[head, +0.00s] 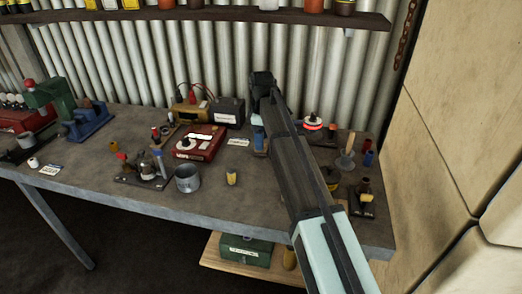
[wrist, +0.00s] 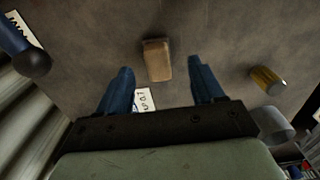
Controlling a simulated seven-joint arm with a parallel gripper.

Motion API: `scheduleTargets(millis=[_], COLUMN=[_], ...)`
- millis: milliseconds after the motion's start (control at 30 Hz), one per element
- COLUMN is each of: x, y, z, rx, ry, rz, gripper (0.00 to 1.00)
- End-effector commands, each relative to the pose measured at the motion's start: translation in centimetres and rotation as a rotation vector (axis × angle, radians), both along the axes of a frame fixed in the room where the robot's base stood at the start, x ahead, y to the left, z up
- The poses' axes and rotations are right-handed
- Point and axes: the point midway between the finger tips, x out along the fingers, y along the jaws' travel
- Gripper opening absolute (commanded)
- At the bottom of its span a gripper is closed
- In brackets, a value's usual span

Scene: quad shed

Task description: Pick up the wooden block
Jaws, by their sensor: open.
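The wooden block (wrist: 157,60) is a small tan block lying on the grey table top (wrist: 215,35). In the wrist view it is just beyond my fingers and roughly between their lines. My gripper (wrist: 161,66) is open, with its two blue fingers apart and nothing held between them. In the head view my gripper (head: 258,138) hangs at the far end of my arm over the middle of the bench, and only a bit of blue finger shows. My arm hides most of the block there. A white label card (wrist: 145,100) lies near the left finger.
A yellow cylinder (head: 231,177) and a grey can (head: 188,180) stand left of my arm. A red box (head: 200,143) and a black box (head: 227,112) stand behind. Several small items crowd the bench's right end. A shelf (head: 230,15) runs along the corrugated wall (head: 225,55).

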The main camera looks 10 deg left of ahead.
Motion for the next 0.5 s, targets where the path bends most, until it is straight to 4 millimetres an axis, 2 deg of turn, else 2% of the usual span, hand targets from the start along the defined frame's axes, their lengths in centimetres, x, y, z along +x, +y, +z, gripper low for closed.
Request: scheduleTargets(millis=[300, 500], x=[0.2, 0.2], y=[0.2, 0.2], z=[-3.9, -4.1], rx=[0.0, 0.001], ry=[0.0, -0.001], rz=[-0.001, -0.001], gripper=[0.67, 0.67])
